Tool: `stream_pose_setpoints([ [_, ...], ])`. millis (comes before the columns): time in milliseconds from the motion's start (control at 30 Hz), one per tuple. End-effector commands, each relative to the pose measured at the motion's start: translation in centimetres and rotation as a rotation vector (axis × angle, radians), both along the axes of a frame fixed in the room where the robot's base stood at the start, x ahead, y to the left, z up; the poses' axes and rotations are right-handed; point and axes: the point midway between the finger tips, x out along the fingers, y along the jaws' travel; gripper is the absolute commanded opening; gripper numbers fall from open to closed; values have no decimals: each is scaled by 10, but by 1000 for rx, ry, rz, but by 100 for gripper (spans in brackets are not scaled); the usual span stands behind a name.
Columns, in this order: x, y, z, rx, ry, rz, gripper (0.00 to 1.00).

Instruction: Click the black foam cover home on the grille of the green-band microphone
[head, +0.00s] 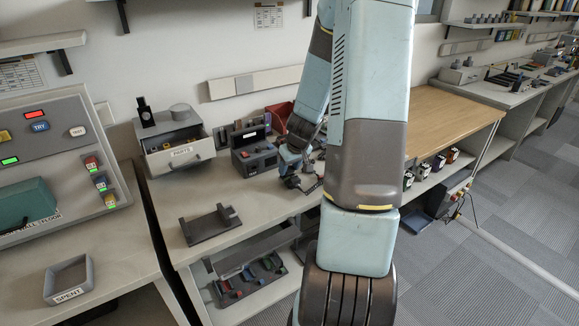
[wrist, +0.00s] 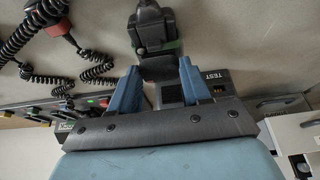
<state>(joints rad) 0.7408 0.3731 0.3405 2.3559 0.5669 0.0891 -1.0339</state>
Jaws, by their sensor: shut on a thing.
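In the wrist view, the green-band microphone (wrist: 150,22) is a black shape with a dark green band, just beyond my fingertips. My gripper (wrist: 160,72) has two blue fingers closed on a dark piece (wrist: 160,67), which looks like the black foam cover. The held piece lies close against the green-band end; I cannot tell whether it is seated. In the head view my gripper (head: 292,172) is low over the bench, right of a dark radio unit, and the held piece is too small to make out there.
The dark test unit (head: 255,156) stands close left of my gripper. A parts drawer box (head: 178,148) and a dark cradle (head: 210,224) are farther left. A spent tray (head: 70,281) sits on the left bench. Coiled red-and-black cords (wrist: 62,40) hang left in the wrist view.

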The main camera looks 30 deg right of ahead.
Motion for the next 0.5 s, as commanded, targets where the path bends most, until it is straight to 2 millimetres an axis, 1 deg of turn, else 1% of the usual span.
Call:
stream_pose_setpoints([
  [500, 0, 0, -8, 0, 0, -1, 19],
])
